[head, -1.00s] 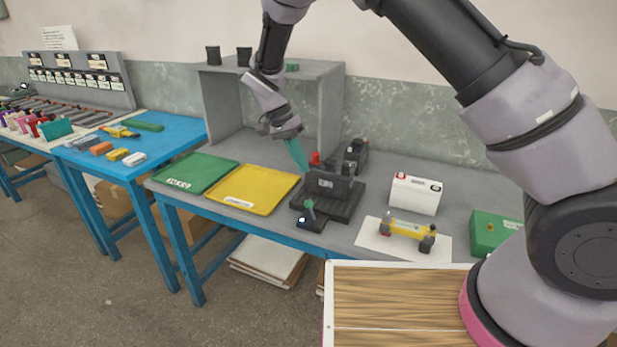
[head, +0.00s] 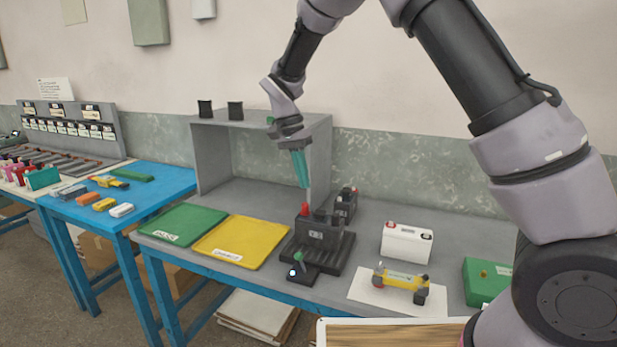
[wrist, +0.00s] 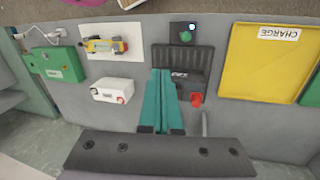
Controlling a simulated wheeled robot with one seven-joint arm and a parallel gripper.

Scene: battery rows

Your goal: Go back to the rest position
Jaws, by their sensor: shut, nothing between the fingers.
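My gripper (head: 301,168) has teal fingers that point down and are closed together with nothing between them. In the head view it is above the back of the grey bench, just over the dark battery tester (head: 318,237) with its red knob (head: 305,209). In the wrist view the closed fingers (wrist: 160,98) reach over the bench toward the tester (wrist: 182,62). My arm stretches from the lower right up and over to the gripper.
A yellow tray (head: 271,243) and a green tray (head: 216,216) lie left of the tester. A grey shelf (head: 213,160) stands close behind the gripper.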

